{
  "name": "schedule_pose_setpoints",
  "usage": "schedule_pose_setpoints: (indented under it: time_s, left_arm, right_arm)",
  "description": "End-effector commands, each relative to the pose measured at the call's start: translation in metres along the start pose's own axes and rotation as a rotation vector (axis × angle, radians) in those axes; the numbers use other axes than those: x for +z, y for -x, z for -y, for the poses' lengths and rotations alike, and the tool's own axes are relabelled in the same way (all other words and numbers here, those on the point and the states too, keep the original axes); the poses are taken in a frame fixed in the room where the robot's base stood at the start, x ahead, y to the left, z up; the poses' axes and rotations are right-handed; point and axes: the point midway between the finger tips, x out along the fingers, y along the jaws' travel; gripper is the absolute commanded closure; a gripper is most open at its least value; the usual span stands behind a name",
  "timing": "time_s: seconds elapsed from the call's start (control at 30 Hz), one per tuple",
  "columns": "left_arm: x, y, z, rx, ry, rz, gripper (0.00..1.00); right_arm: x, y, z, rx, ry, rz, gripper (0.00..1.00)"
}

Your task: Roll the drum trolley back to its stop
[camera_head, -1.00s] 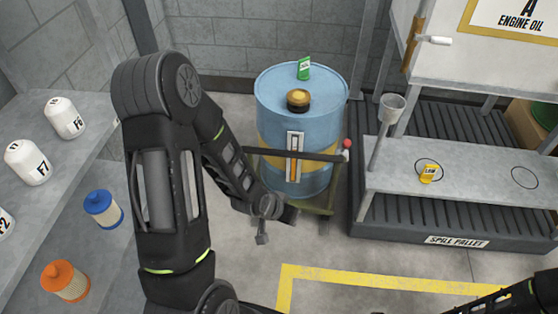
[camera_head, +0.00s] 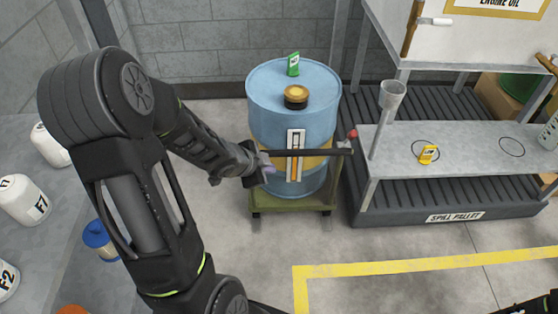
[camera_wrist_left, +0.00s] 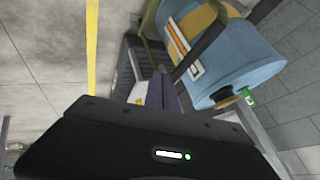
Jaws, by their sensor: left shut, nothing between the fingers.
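The drum trolley (camera_head: 312,205) has a low olive base on small wheels and carries a blue drum (camera_head: 293,115) with a yellow band. My right gripper is out of view.
The spill pallet (camera_head: 410,207) and its grey shelf, with a funnel (camera_head: 391,100) and a yellow tag (camera_head: 427,154), stand close on the right. White containers (camera_head: 22,200) line the left bench. A yellow floor line (camera_head: 400,267) crosses the clear floor in front.

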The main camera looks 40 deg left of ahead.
Motion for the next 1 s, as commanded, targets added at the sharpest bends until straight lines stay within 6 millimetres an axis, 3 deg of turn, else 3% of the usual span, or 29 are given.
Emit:
schedule_pose_setpoints:
  time_s: [0.27, 0.67, 0.8, 1.0]
  left_arm:
    - [0.001, -0.027, -0.003, 0.002, -0.001, -0.001, 1.0]
    - [0.001, -0.104, -0.003, 0.003, -0.001, 0.0, 1.0]
    - [-0.003, -0.105, 0.023, 0.0, 0.001, 0.002, 1.0]
    - [-0.004, -0.111, 0.036, 0.0, 0.001, 0.001, 1.0]
  right_arm:
    - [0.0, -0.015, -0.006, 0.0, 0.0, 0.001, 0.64]
    - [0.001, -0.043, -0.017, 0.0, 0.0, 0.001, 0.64]
    - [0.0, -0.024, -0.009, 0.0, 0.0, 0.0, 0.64]
    - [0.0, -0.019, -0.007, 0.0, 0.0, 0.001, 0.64]
